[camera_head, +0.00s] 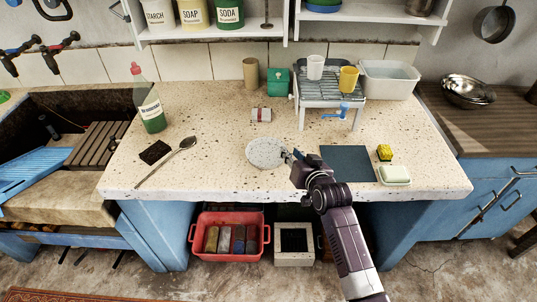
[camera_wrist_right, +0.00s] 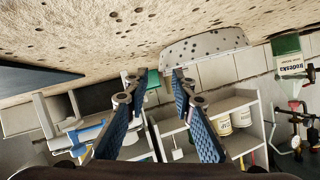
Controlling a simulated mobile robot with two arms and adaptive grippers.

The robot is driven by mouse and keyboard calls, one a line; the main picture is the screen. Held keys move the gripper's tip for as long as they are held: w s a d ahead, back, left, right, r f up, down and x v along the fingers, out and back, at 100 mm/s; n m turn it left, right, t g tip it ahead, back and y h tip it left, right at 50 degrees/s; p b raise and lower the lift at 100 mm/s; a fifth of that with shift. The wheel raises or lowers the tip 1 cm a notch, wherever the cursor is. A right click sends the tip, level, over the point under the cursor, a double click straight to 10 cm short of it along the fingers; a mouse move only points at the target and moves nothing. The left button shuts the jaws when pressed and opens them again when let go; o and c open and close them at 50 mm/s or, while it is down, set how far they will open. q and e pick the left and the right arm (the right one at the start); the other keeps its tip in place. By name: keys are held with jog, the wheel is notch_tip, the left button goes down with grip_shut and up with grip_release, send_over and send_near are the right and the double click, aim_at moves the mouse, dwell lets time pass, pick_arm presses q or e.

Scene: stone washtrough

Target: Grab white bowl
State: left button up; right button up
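A white speckled bowl (camera_head: 265,153) sits on the stone counter in the head view, and I see it from the side in the right wrist view (camera_wrist_right: 205,45). My right gripper (camera_head: 291,155) is at the bowl's right edge. In the right wrist view the gripper (camera_wrist_right: 157,80) has its two blue-padded fingers spread apart with nothing between them. The bowl lies beyond the fingertips, mostly past one finger. I cannot tell whether a finger touches its rim. My left gripper is out of view.
A dark mat (camera_head: 347,164), a yellow sponge (camera_head: 384,152) and a soap dish (camera_head: 394,175) lie right of the gripper. A ladle (camera_head: 165,162) and a green bottle (camera_head: 149,105) are left. A rack with cups (camera_head: 330,87) and a white basin (camera_head: 389,79) stand behind.

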aim_at(266, 153)
jog(key=shift+x, duration=1.75)
jog(key=shift+a+f, duration=0.1)
jog(key=shift+s, duration=0.1)
jog(key=shift+c, duration=0.6)
grip_shut()
